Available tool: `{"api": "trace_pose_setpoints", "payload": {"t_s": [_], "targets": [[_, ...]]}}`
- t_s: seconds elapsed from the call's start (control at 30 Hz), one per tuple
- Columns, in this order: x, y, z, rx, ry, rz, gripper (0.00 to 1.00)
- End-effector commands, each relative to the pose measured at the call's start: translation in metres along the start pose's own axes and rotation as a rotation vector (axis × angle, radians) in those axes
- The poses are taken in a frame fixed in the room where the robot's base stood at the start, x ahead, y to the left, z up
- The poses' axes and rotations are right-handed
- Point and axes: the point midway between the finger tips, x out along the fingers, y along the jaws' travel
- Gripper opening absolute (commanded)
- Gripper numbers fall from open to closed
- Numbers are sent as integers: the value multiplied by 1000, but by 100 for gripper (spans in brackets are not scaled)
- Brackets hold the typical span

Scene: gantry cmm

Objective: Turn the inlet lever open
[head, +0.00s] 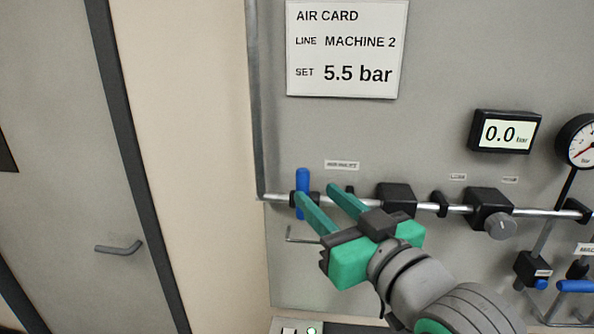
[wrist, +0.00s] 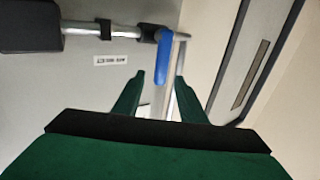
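The inlet lever (head: 302,181) is a blue handle on the horizontal pipe at the left of the panel. It stands upright, crosswise to the pipe. It also shows in the wrist view (wrist: 164,50), just beyond the fingertips and lined up with the gap between them. My gripper (head: 315,191) is open, with its two green fingers apart and nothing held. In the head view the left finger's tip covers part of the lever's lower half. I cannot tell whether a finger touches the lever. The fingers also show in the wrist view (wrist: 160,76).
The pipe (head: 365,202) runs right to a black block (head: 397,196) and a regulator knob (head: 501,227). A display (head: 506,132) reads 0.0 bar. The air card (head: 346,48) says set 5.5 bar. Another blue lever (head: 574,286) is at lower right. A door (head: 60,170) stands left.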

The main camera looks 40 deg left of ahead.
Motion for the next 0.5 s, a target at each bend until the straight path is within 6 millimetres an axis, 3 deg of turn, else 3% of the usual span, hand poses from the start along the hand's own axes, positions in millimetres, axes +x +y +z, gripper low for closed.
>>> {"api": "trace_pose_setpoints", "payload": {"t_s": [0.17, 0.5], "targets": [[5, -3, -4, -13, -6, -7, 38], [59, -1, -3, -11, -7, -4, 38]]}}
